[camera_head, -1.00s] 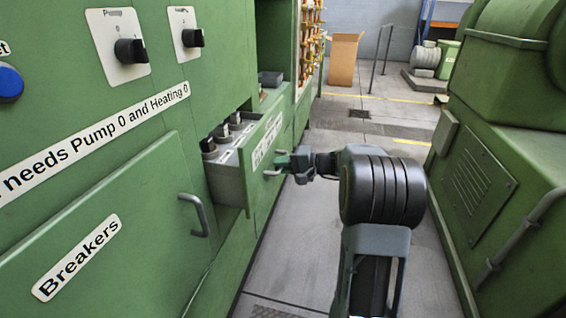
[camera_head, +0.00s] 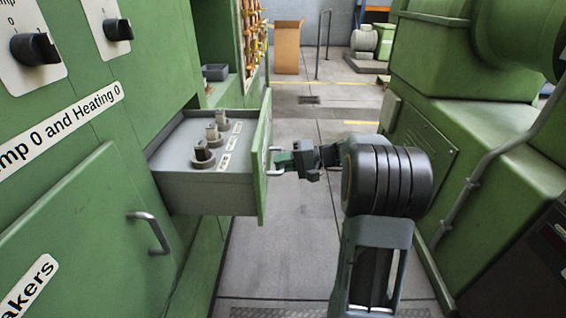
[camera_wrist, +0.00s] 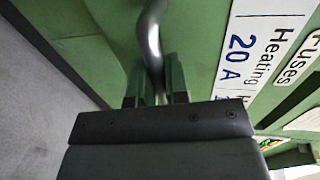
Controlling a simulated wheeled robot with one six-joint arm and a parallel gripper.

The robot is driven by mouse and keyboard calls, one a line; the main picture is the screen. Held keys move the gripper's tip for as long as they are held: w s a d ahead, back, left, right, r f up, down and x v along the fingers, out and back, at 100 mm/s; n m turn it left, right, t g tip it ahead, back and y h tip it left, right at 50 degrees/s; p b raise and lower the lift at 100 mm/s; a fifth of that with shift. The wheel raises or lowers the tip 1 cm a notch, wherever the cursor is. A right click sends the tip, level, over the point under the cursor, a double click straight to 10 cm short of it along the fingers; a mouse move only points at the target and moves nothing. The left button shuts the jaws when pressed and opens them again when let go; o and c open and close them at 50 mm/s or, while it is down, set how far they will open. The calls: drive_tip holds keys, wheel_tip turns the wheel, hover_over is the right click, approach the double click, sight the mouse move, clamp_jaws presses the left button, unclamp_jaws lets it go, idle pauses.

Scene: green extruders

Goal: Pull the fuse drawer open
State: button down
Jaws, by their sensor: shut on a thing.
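The fuse drawer (camera_head: 205,191) stands well out of the green cabinet in the head view. Its grey tray holds several fuse holders (camera_head: 215,135) on top. Its green front panel (camera_head: 263,150) bears a metal handle (camera_head: 275,172). My gripper (camera_head: 285,162) is at this handle, to the right of the panel. In the wrist view my gripper (camera_wrist: 156,85) has its two green fingers shut on the handle (camera_wrist: 150,40). Labels reading "Heating 20 A" (camera_wrist: 258,50) and "Fuses" (camera_wrist: 303,62) show on the drawer front.
A green breakers door (camera_head: 70,235) with its own handle (camera_head: 150,232) lies left of the drawer. A large green machine (camera_head: 470,130) stands to the right. The grey floor (camera_head: 310,240) between them is open. A cardboard box (camera_head: 287,47) stands far back.

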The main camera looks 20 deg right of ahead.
drive_tip(key=shift+s, duration=0.1)
drive_tip(key=c, duration=1.1)
unclamp_jaws()
drive_tip(key=shift+c, duration=0.2)
drive_tip(key=p+v, duration=0.3)
drive_tip(key=v, duration=1)
drive_tip(key=shift+d, duration=0.4)
drive_tip(key=shift+s+r, duration=0.1)
drive_tip(key=s+a+r+g+h+p, duration=0.2)
drive_tip(key=a+r+g+h+p, duration=0.1)
drive_tip(key=a+r+p, duration=0.5)
drive_tip(key=s+a+r+n+h+p, duration=0.5)
drive_tip(key=s+a+r+h+p, duration=0.6)
drive_tip(key=p, duration=0.9)
drive_tip(key=v, duration=0.4)
drive_tip(key=shift+s+a, duration=0.2)
drive_tip(key=shift+a, duration=0.15)
